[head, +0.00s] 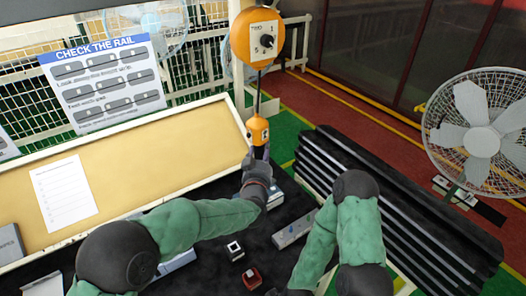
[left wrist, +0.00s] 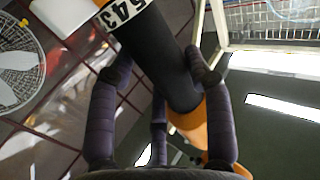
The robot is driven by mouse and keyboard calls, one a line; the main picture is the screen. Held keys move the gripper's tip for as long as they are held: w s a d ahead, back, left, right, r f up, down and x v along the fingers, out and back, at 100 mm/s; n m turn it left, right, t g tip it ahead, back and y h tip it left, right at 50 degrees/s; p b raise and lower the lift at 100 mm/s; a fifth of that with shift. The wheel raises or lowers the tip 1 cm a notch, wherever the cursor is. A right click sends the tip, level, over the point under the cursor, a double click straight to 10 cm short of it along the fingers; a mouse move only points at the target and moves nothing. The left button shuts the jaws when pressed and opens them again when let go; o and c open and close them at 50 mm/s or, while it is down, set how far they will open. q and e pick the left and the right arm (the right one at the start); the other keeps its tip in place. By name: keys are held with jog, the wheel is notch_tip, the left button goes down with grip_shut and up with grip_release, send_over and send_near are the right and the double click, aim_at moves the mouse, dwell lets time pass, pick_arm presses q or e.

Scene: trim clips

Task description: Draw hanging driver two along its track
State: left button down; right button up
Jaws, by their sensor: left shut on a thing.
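Hanging driver two shows in the head view as an orange and black tool (head: 257,131). It hangs below a round orange balancer (head: 257,40) whose label reads "TWO". My left gripper (head: 258,163) is shut on the driver's dark lower part. In the left wrist view the driver's black grip (left wrist: 160,55) runs between the fingers of my left gripper (left wrist: 160,75), with orange parts at both ends and a number label at the top. My right arm reaches down at the bottom centre of the head view, with its gripper out of the picture.
A white fan (head: 480,130) stands at the right. Dark ribbed strips (head: 400,205) lie beside the black work surface. A tan board (head: 150,160) holds a paper sheet (head: 65,195), with a "CHECK THE RAIL" sign (head: 103,82) behind. A small red-and-black block (head: 252,278) and a grey bar (head: 294,229) lie below.

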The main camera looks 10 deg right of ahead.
pick_arm(q)
jog(key=shift+f, duration=0.15)
jog(key=s+a+n+y+b, duration=0.2)
jog(key=s+a+y, duration=0.3)
jog(key=a, duration=1.3)
jog(key=s+a+f+n+g+y+b, duration=0.1)
jog(key=s+a+n+y+b, duration=0.2)
jog(key=s+a, duration=0.6)
jog(key=s+a+f+n+g+y+b, duration=0.1)
jog(key=s+a+n+y+b, duration=0.2)
jog(key=a, duration=2.5)
jog(key=s+n+y, duration=0.1)
jog(key=s+y, duration=0.3)
jog(key=shift+f+n, duration=0.25)
jog(key=shift+n, duration=0.15)
jog(key=shift+a, duration=0.1)
